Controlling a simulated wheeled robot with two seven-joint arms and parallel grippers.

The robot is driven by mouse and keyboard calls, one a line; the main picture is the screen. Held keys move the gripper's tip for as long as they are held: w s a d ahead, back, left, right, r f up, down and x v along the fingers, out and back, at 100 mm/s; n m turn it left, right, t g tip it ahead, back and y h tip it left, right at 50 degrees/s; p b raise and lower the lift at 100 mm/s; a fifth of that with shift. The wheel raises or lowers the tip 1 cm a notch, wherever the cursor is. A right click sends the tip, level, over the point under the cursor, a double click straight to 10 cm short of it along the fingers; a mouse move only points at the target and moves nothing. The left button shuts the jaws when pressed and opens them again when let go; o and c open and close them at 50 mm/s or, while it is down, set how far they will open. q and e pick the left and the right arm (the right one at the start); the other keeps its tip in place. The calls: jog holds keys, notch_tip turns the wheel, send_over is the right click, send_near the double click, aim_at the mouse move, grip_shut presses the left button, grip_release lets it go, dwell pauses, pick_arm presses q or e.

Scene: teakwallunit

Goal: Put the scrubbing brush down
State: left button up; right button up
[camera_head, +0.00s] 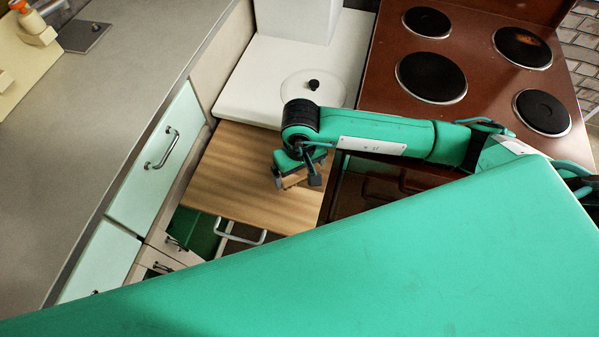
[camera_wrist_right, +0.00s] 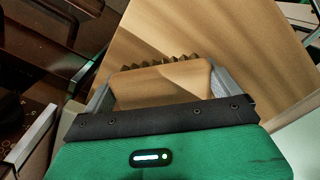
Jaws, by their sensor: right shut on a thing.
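The scrubbing brush (camera_wrist_right: 165,84) has a wooden back and dark bristles along its far edge in the right wrist view. My right gripper (camera_wrist_right: 160,88) is shut on it, with one finger at each end. In the head view the right gripper (camera_head: 298,177) holds the brush (camera_head: 293,180) over the right part of a wooden board surface (camera_head: 225,180). I cannot tell whether the brush touches the board. My left gripper does not show.
A white counter with a round lid (camera_head: 313,92) lies behind the board. A brown stove (camera_head: 385,45) with several black hotplates stands to the right. A grey worktop (camera_head: 90,130) and pale green drawers (camera_head: 155,150) are on the left. The board's left part is bare.

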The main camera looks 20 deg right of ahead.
jog(key=shift+f, duration=1.05)
jog(key=o, duration=0.5)
jog(key=shift+r, duration=0.3)
notch_tip(320, 180, up, 4)
jog(key=shift+w+r+b, duration=0.1)
jog(key=shift+r+b, duration=0.1)
jog(key=shift+b, duration=0.25)
notch_tip(320, 180, up, 6)
jog(key=shift+b, duration=0.45)
jog(key=shift+d+r, duration=0.1)
jog(key=shift+r, duration=0.6)
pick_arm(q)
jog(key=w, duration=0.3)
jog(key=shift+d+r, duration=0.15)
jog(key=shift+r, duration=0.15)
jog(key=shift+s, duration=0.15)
